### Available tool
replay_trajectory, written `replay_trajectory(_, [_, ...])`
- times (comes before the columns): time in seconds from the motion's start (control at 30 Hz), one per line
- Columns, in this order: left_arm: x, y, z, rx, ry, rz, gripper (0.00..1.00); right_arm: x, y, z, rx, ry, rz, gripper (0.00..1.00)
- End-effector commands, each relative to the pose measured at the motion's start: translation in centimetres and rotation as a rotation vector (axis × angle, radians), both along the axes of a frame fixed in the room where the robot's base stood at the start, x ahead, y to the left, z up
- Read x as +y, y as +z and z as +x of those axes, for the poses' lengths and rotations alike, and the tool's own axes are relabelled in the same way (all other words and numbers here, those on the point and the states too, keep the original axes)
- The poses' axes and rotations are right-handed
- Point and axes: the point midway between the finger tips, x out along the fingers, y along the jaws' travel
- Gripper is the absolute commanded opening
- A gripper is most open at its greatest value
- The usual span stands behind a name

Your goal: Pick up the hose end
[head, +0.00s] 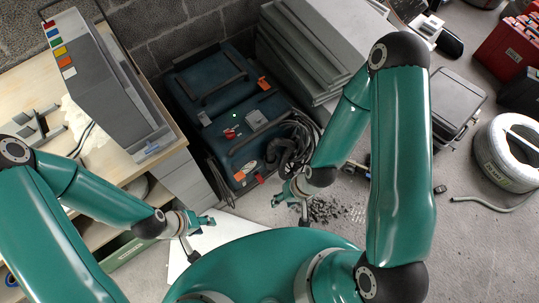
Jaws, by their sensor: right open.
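A white reel of conduit (506,150) lies on the floor at the far right. A thin grey-green hose runs from it along the floor, and its free hose end (455,199) points left, clear of the reel. My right gripper (291,208) is open and empty above the floor near the dark machine, well to the left of the hose end. My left gripper (201,236) has its fingers spread, empty, near the workbench and far from the hose.
A dark teal machine (215,90) with coiled black hose stands against the wall. Stacked grey panels (300,50) lean beside it. A grey case (445,100) and red toolbox (512,48) stand farther right. Dark rubble (328,210) lies on the floor. The workbench (100,150) is left.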

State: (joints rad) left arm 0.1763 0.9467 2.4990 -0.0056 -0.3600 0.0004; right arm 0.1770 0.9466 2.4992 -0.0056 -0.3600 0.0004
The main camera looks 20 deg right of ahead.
Motion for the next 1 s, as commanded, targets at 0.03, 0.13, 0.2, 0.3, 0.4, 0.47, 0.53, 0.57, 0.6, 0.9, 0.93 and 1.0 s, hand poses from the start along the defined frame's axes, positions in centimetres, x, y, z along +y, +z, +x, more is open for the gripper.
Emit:
replay_trajectory(0.03, [0.0,0.0,0.0,0.000,0.000,0.000,0.40,0.0,0.0,0.0,0.000,0.000,0.000,0.42])
replay_trajectory(0.13, [0.0,0.0,0.0,0.000,0.000,0.000,0.40,0.0,0.0,0.0,0.000,0.000,0.000,0.50])
replay_trajectory(0.2, [0.0,-0.4,0.0,0.000,0.000,0.000,0.40,-0.1,-0.4,-0.1,0.010,-0.007,-0.001,0.62])
replay_trajectory(0.3, [0.0,-1.6,0.0,0.000,0.001,0.000,0.40,-0.7,-1.9,-0.9,0.060,-0.039,-0.006,0.67])
replay_trajectory(0.4, [0.0,-4.0,0.0,0.000,0.000,0.000,0.40,-1.4,-4.6,-2.5,0.167,-0.109,-0.007,0.67])
replay_trajectory(0.47, [0.0,-5.9,0.0,0.000,0.000,0.000,0.40,-1.8,-6.5,-3.9,0.259,-0.169,0.002,0.67])
replay_trajectory(0.53, [0.0,-8.5,0.0,0.000,0.000,0.000,0.40,-2.0,-8.8,-5.7,0.388,-0.260,0.030,0.67])
replay_trajectory(0.57, [0.0,-9.7,0.0,0.000,0.000,0.000,0.40,-1.9,-9.7,-6.4,0.448,-0.302,0.050,0.67])
replay_trajectory(0.6, [0.0,-11.4,0.0,0.000,0.001,0.000,0.40,-1.6,-10.9,-7.2,0.528,-0.364,0.085,0.67])
replay_trajectory(0.9, [0.0,-23.3,0.0,0.000,0.000,0.000,0.40,2.0,-16.0,-4.3,0.971,-0.897,0.622,0.67])
replay_trajectory(0.93, [0.0,-24.4,0.0,0.000,0.000,0.000,0.40,2.0,-16.5,-3.0,0.988,-0.952,0.696,0.67])
replay_trajectory(1.0, [0.0,-27.1,0.0,0.000,0.000,0.000,0.40,1.2,-17.5,0.1,1.005,-1.080,0.878,0.67])
